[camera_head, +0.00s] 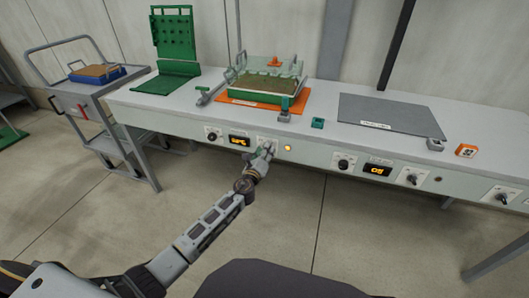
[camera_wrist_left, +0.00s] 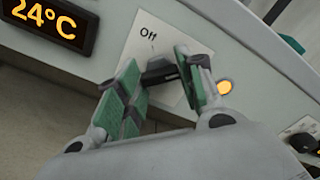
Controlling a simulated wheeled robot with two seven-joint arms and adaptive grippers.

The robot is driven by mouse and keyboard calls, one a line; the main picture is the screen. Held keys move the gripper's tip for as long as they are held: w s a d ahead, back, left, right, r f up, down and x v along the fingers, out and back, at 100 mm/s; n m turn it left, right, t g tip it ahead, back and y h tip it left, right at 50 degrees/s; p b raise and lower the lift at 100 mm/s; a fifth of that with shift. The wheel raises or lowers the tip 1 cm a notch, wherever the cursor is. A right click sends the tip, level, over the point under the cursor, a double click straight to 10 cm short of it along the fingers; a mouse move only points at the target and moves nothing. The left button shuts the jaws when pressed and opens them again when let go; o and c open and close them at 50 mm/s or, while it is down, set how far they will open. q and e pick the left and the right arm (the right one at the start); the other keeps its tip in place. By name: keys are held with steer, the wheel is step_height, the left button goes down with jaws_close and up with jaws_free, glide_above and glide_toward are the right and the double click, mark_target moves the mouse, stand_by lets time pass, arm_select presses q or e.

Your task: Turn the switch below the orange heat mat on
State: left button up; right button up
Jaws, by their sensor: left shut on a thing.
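The orange heat mat (camera_head: 235,99) lies on the bench top under a green tray. Part of the plate is hidden behind the fingers. In the head view my left gripper (camera_head: 264,152) is at the panel and mostly covers the switch. My right gripper is in neither view.
A lit orange lamp (camera_head: 288,148) is right of the switch. A display (camera_wrist_left: 50,22) reading 24°C is to its left. Other knobs (camera_head: 343,163) line the panel. A grey mat (camera_head: 390,115) lies on the bench; a cart (camera_head: 85,90) stands left.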

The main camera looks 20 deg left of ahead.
arm_select(q)
steer(key=shift+f, duration=0.15)
steer(key=o, duration=1)
steer(key=shift+s, duration=0.2)
steer(key=s, duration=1.1)
steer(key=shift+s+a, duration=0.15)
steer(key=shift+s, duration=0.15)
stand_by(0.4)
